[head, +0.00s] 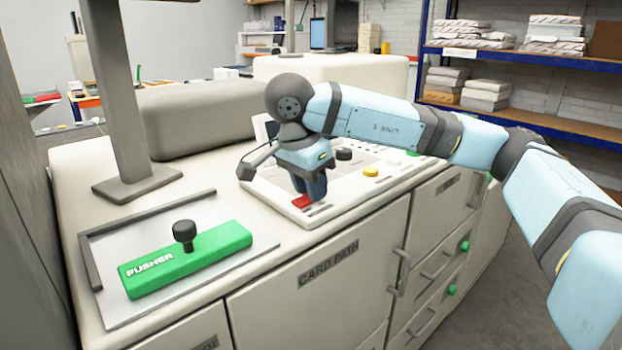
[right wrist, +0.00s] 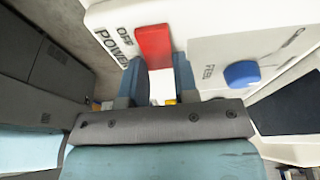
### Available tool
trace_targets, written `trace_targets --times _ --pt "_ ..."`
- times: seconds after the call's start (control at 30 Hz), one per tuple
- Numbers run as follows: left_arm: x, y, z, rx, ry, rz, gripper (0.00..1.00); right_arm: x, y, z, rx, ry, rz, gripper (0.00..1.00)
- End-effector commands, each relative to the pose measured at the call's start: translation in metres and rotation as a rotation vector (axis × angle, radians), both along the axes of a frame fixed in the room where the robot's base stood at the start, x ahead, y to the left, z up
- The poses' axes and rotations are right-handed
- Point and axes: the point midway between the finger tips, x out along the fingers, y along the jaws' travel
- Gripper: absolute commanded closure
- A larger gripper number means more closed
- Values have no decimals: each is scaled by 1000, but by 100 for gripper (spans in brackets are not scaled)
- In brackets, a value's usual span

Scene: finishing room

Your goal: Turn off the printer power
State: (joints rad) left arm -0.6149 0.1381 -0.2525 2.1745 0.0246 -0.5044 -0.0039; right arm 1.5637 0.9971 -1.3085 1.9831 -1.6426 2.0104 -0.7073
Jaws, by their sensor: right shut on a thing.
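The red power switch (head: 302,202) sits at the near left edge of the white control panel on the printer. In the right wrist view the red switch (right wrist: 153,45) lies beside the printed words "OFF" and "POWER". My right gripper (head: 311,193) points down at the switch. Its two blue fingers (right wrist: 158,68) stand on either side of the red piece and are shut on it. In the head view the fingers hide part of the switch. Which way the switch is set I cannot tell. My left gripper is in neither view.
A green pusher block (head: 190,262) with a black knob lies on the plate to the left. A yellow button (head: 371,171) and a black knob (head: 344,154) are on the panel. A blue knob (right wrist: 242,74) shows near my fingers. Blue shelving (head: 520,58) stands behind.

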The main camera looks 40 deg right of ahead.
Motion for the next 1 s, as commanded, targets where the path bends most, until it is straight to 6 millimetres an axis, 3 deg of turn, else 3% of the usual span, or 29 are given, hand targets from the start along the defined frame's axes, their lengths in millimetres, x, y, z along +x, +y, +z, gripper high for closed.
trace_targets --times 0.1,0.13,0.23,0.57,0.73,1.0 --pt "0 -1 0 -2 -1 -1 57 0 0 -1 0 0 0 96" --pt "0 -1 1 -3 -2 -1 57 0 0 -1 0 0 0 68" --pt "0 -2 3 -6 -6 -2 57 0 0 -1 0 0 0 47" --pt "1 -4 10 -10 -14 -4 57 0 1 4 1 -2 1 47" --pt "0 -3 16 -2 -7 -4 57 0 7 30 0 -5 1 47" --pt "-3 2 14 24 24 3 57 -1 23 91 -1 -5 0 47"
